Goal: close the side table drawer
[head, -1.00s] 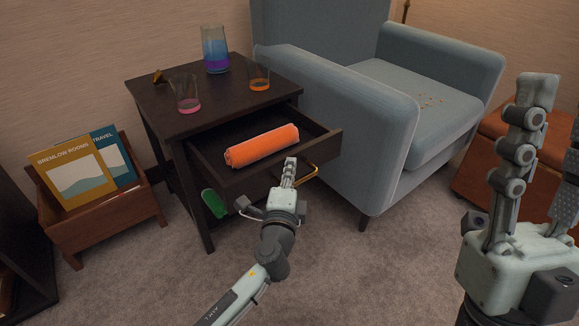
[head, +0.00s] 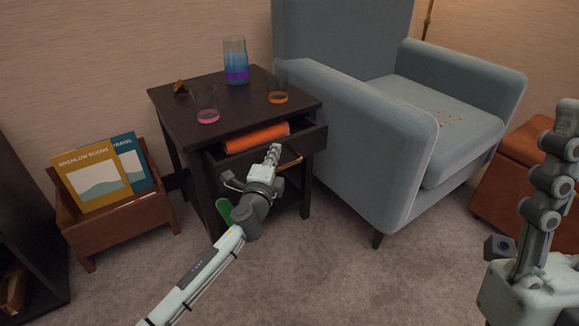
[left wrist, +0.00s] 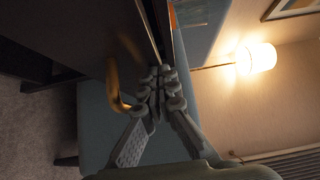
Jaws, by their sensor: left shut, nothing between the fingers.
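The dark side table (head: 226,114) stands left of the armchair. Its drawer (head: 313,138) is partly open, with a rolled orange cloth (head: 256,138) inside. A brass handle (head: 290,163) is on the drawer front; it also shows in the left wrist view (left wrist: 114,85). My left gripper (head: 273,153) is shut and empty at the drawer front, beside the handle. In the left wrist view the fingertips (left wrist: 160,72) are close to the drawer front; I cannot tell whether they touch.
Two glasses (head: 207,104) (head: 278,86) and a blue-purple vessel (head: 236,62) stand on the tabletop. The blue armchair (head: 400,150) is close on the right. A wooden rack (head: 125,221) with magazines is on the left. Open carpet (head: 330,270) lies in front.

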